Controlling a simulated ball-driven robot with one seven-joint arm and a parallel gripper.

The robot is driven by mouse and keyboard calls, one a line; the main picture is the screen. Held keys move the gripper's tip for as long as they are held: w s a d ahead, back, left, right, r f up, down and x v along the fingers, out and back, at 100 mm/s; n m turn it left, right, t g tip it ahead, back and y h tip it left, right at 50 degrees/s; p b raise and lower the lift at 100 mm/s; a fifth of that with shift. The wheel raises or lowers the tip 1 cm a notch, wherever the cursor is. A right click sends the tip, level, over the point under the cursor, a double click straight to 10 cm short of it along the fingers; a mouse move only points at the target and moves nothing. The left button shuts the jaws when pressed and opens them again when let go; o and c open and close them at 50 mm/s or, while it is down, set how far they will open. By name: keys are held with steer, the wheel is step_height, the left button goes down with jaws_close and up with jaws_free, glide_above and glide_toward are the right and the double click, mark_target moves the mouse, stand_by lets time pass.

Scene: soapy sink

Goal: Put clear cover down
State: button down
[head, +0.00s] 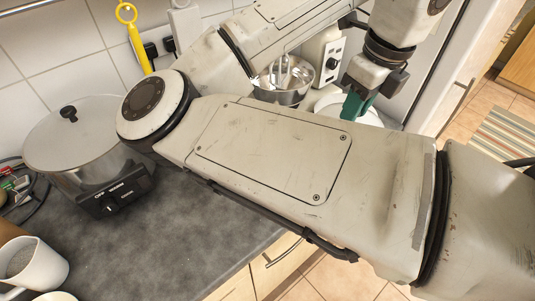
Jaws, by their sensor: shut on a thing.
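My gripper (356,105), with green fingertips, is at the upper right beyond my arm. It is shut on a pale, round-edged thing (373,117), which looks like the clear cover. My forearm hides its lower part, so I cannot tell whether it touches anything below. A separate see-through lid with a black knob (69,114) sits on the slow cooker (125,190) at the left.
A mixer (325,52) with a steel bowl (284,82) stands behind my arm, left of my gripper. A white mug (33,265) and cables (22,185) lie at the left edge. The grey worktop (190,245) is bare in the front middle.

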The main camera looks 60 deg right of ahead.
steer(key=w+a+f, duration=0.1)
steer(key=w, duration=0.1)
steer(key=w+a+f, duration=0.1)
steer(key=w, duration=0.1)
steer(key=w+a+f, duration=0.1)
steer(key=w, duration=0.2)
steer(key=shift+f, duration=0.2)
steer(key=w+a+f, duration=0.1)
steer(key=w+f, duration=0.4)
steer(key=f, duration=0.4)
steer(key=shift+a, duration=0.4)
steer(key=shift+f, duration=0.1)
steer(key=shift+f, duration=0.15)
steer(key=c, duration=1)
jaws_free()
steer(key=shift+o, duration=0.2)
steer(key=shift+r, duration=0.2)
